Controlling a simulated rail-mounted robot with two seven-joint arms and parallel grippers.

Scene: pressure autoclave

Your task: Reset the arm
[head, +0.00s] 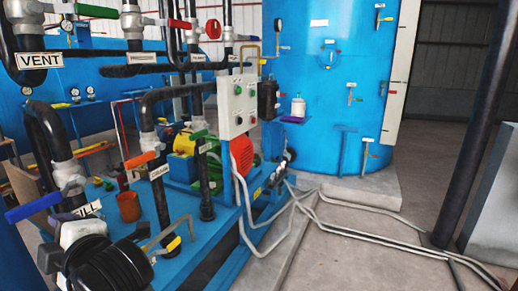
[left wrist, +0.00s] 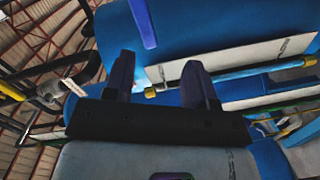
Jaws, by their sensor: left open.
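My left gripper (left wrist: 158,62) shows in the left wrist view. Its two dark blue fingers stand apart on a black base, with nothing held between them. Beyond the fingers are a blue surface with a pale strip and a blue bar with a yellow section. In the head view, a white and black ribbed part at the lower left seems to be my left arm. It is close to the blue valve handle and the pipes, and I cannot make out the fingertips there. My right gripper is not in view.
A blue skid (head: 205,245) carries pipes, valves with coloured handles and a white control box (head: 237,105). A tall blue tank (head: 335,70) stands behind. Grey conduits (head: 375,235) cross the floor. A dark post (head: 470,140) stands at right. Open floor lies between.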

